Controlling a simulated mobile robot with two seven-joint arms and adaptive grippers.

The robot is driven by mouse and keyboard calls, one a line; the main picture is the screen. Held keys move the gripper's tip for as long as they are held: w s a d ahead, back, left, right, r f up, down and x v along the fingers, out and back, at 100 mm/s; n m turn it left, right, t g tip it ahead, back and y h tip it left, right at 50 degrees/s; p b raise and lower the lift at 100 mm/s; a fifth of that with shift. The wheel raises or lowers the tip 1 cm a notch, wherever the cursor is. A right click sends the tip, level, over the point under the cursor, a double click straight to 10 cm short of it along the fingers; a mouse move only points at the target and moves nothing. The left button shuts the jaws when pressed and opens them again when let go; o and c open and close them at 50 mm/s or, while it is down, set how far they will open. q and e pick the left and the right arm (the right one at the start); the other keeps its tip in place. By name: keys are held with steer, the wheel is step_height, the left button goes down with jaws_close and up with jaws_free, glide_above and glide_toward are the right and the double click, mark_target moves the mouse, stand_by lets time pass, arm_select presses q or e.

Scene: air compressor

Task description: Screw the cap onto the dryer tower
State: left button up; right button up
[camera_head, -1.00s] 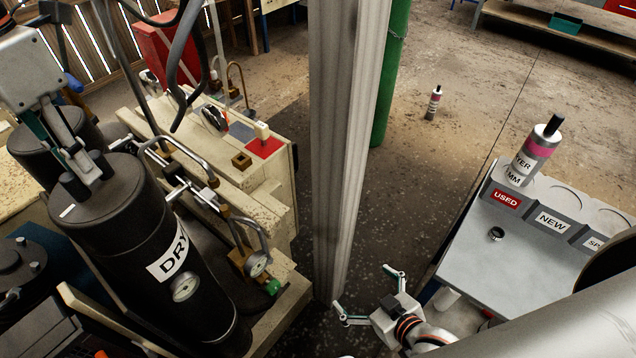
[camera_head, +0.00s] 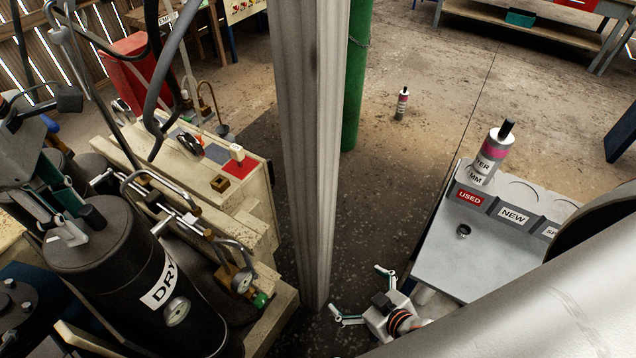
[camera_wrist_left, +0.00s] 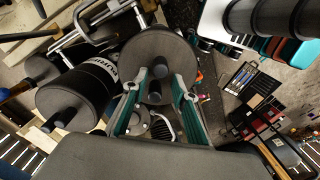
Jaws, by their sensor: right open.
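The black dryer tower (camera_head: 165,270), labelled "DRY…", stands upright at lower left, with a gauge on its side. Its round black top is the cap (camera_head: 105,243), with a short dark bar handle (camera_head: 93,217). My left gripper (camera_head: 66,232) is down at this handle. The wrist view shows its teal fingers (camera_wrist_left: 160,85) on either side of the bar over the black disc (camera_wrist_left: 170,48), seemingly shut on it; the contact is partly hidden. Whether the cap is seated flush is hard to tell. My right gripper (camera_head: 358,290) is open and empty, low between the machine and the table.
A grey post (camera_head: 308,150) stands between the machine and the grey table (camera_head: 480,262). Pipes (camera_head: 165,190) run beside the tower.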

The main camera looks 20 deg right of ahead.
arm_select(q)
steer(key=shift+w+r, duration=0.1)
steer(key=shift+w, duration=0.05)
steer(key=shift+o, duration=1.1)
steer(key=shift+r, duration=0.1)
steer(key=shift+r, duration=0.65)
step_height(320, 180, up, 16)
steer(key=shift+f, duration=0.2)
